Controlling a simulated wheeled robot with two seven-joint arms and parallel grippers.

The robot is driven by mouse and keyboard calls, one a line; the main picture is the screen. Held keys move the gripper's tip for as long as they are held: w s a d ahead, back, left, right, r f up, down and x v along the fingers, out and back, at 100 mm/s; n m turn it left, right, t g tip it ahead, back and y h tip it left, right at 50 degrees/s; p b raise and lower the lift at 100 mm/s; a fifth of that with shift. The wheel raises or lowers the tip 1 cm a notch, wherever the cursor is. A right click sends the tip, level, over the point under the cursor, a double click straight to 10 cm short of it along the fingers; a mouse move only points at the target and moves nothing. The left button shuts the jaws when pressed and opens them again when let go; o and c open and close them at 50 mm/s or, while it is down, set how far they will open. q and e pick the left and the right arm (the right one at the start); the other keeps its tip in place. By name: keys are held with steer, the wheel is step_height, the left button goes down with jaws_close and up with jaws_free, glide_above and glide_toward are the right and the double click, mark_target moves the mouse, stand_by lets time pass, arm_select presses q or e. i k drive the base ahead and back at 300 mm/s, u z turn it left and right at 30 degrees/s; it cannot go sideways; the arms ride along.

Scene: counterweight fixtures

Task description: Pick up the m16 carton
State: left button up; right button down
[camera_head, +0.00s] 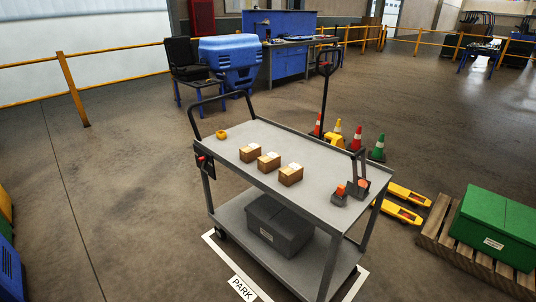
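Three small brown cartons with pale labels stand in a slanting row on the grey cart's top shelf (240,137): a left carton (249,155), a middle carton (268,164) and a right carton (290,177). The lettering on them is too small to read, so I cannot tell which is the m16 carton. Neither of my grippers is in view.
The cart's top also holds a yellow ring-shaped item (221,135) and grey-and-orange fixtures (340,195). A dark grey box (278,227) sits on the lower shelf. A green case (497,226) rests on a pallet at right. Floor at left is open.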

mark_target(249, 153)
steer(key=u, duration=1.05)
steer(key=i, duration=5.75)
steer(key=u, duration=4.2)
